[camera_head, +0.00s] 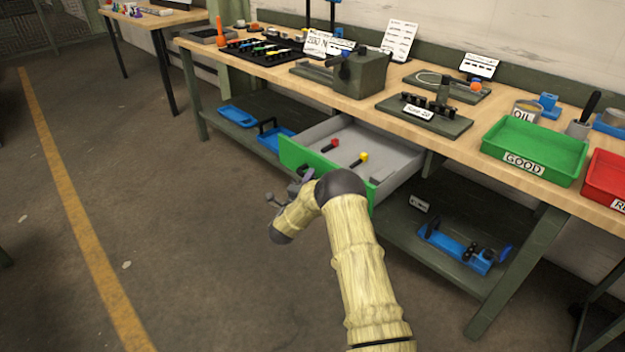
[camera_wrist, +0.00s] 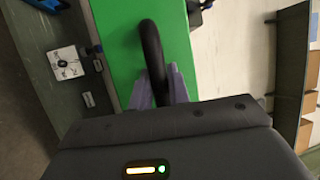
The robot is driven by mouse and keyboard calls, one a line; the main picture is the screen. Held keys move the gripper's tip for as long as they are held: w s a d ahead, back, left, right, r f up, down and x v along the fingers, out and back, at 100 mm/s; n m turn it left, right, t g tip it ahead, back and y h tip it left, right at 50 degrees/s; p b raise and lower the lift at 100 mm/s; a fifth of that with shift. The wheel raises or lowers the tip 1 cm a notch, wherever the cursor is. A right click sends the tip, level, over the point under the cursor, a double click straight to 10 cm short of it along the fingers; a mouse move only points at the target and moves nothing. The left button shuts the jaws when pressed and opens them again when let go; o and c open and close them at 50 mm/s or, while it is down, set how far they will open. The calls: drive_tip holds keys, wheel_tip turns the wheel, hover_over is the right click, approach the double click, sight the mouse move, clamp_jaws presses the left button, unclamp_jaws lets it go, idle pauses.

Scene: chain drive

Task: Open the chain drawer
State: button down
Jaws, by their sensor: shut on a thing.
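The chain drawer (camera_head: 292,153) is pulled out from under the workbench, with its green front and grey inside showing. A red-ended piece (camera_head: 331,145) and a yellow-ended piece (camera_head: 360,160) lie in it. In the wrist view the green drawer front (camera_wrist: 115,45) carries a dark curved handle (camera_wrist: 152,45). My gripper (camera_wrist: 158,88) has its purple fingers shut around this handle. In the head view my gripper (camera_head: 301,182) is at the drawer front, partly hidden by my wrist, and the handle is hidden.
The workbench top (camera_head: 420,80) holds fixtures, a green GOOD tray (camera_head: 530,150) and a red tray (camera_head: 608,175). A lower shelf (camera_head: 400,232) holds blue trays (camera_head: 237,116) and a blue fixture (camera_head: 455,248). The floor (camera_head: 180,220) in front is clear.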

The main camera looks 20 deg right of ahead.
drive_tip(key=c, duration=1.3)
unclamp_jaws()
drive_tip(key=shift+d+f, duration=0.1)
drive_tip(key=v, duration=1.7)
drive_tip(key=shift+s+f+p, duration=0.1)
drive_tip(key=shift+s+p, duration=0.15)
drive_tip(key=shift+p, duration=0.1)
drive_tip(key=shift+w, duration=0.1)
